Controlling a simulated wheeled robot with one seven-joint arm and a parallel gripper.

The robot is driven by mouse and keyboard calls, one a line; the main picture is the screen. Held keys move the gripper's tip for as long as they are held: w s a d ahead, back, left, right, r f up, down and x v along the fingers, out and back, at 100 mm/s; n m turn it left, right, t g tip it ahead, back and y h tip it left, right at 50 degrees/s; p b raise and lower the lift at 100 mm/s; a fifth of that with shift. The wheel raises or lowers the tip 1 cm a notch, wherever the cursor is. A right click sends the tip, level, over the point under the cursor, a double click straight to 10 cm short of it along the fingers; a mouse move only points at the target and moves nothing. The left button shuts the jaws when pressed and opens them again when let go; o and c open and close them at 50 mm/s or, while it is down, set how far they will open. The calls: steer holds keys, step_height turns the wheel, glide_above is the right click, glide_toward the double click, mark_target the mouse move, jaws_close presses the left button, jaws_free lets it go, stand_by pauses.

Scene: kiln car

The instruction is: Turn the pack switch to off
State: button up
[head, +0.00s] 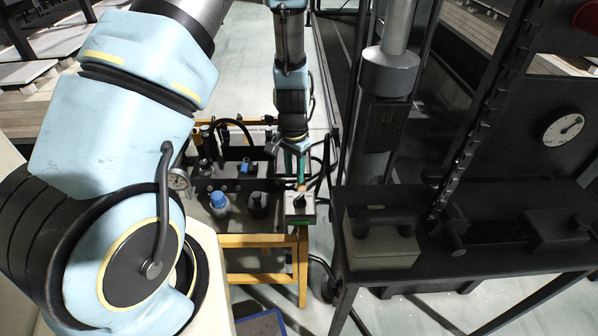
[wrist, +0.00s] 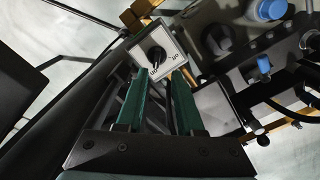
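The pack switch (head: 299,204) is a small box with a pale face and a black knob, at the corner of the yellow frame in the head view. In the wrist view its white plate and black knob (wrist: 157,57) lie just beyond my fingertips. The plate carries small lettering, with what looks like "off" to the right of the knob. I cannot tell for sure which mark the knob points to. My gripper (wrist: 161,76) has two green fingers, apart, with nothing held. In the head view my gripper (head: 299,172) hangs right above the switch box; contact cannot be told.
The yellow frame (head: 262,240) holds the power unit, with a blue-capped part (head: 219,202), a gauge (head: 179,182) and black hoses. A dark bench (head: 480,262) stands close on the right, with a dark column behind it. Pale floor lies behind the frame.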

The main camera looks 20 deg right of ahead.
mark_target(299, 197)
steer(key=shift+w+d+f+m, duration=0.15)
steer(key=shift+d+f+m, duration=0.15)
steer(key=shift+d+f, duration=0.55)
steer(key=shift+a+f+b, duration=0.1)
steer(key=shift+f+b, duration=2.7)
steer(key=shift+f, duration=1.1)
steer(key=shift+f, duration=0.1)
jaws_close()
